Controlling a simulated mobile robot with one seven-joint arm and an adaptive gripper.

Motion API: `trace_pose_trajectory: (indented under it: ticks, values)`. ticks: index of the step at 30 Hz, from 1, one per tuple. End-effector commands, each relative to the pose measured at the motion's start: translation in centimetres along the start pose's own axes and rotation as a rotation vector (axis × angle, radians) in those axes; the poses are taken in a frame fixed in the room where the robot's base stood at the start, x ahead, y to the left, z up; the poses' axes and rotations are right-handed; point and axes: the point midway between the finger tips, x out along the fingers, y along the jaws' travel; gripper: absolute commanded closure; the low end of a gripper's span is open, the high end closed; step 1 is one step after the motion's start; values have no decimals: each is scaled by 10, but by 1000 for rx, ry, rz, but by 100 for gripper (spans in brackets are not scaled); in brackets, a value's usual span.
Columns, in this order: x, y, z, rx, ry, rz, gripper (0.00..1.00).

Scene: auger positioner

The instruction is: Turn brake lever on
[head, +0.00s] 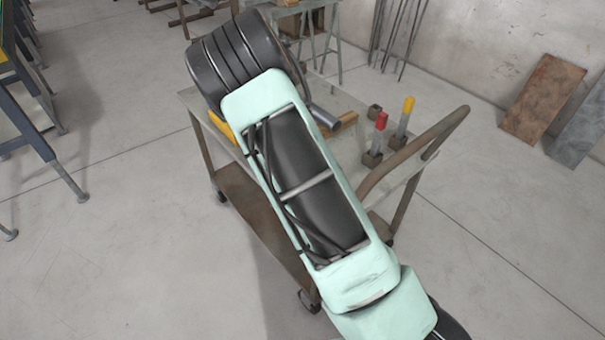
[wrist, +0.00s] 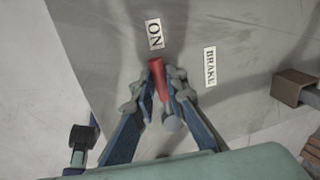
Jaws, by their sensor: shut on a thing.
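The brake lever (wrist: 158,68) has a red grip and shows between my fingers in the wrist view. A rounded grey part (wrist: 172,124) sits in line below it. My gripper (wrist: 161,79) is shut on the red grip, with one fingertip on each side. The white ON label (wrist: 154,33) lies just beyond the tip of the red grip. The white BRAKE label (wrist: 210,67) is to the right. In the head view my arm hides my gripper and the held lever.
A metal cart (head: 265,215) stands under my arm. A red-topped post (head: 381,122) and a yellow-topped post (head: 407,106) stand on its right side, near a curved brown handle (head: 415,150). A brown square block (wrist: 293,88) is at the wrist view's right. Open floor surrounds the cart.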

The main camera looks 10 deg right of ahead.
Motion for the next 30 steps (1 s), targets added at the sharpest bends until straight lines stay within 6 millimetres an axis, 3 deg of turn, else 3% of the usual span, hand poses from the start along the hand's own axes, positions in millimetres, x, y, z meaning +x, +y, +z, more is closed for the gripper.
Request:
trace_pose_trajectory:
  ticks: [23,24,27,30]
  values:
    - [1,-8,0,101,19,-1,100]
    - [1,-8,0,101,19,-1,83]
    - [1,-8,0,100,19,-1,72]
    - [1,-8,0,98,19,0,70]
